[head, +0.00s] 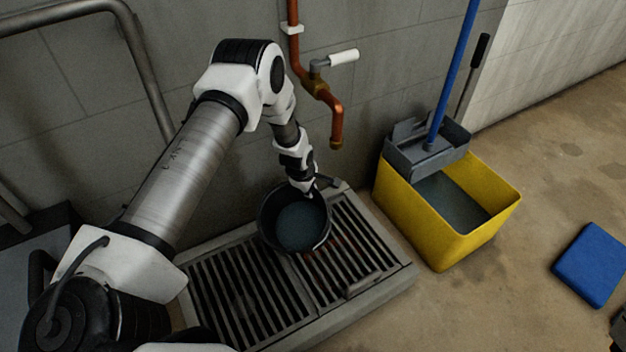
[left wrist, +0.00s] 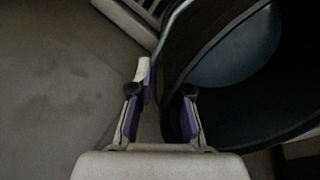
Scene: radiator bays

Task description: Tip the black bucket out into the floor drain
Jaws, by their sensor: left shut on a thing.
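The black bucket (head: 268,220) is over the floor drain grate (head: 235,290), near its back edge by the wall, with its mouth facing up. Dark bluish liquid (head: 301,227) shows inside it. My left gripper (head: 308,188) is at the bucket's far rim and shut on it. In the left wrist view the bucket (left wrist: 178,50) fills the right side, with its rim and wall beside the fingers of my left gripper (left wrist: 160,95). I cannot tell if the bucket touches the grate. A dark part at the lower right edge of the head view may be my right gripper.
A yellow mop bucket (head: 460,240) with a grey wringer (head: 425,150) and a blue mop handle (head: 455,70) stands right of the drain. A copper pipe with a tap (head: 325,90) is on the wall above. A blue flat object (head: 590,265) lies on the floor.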

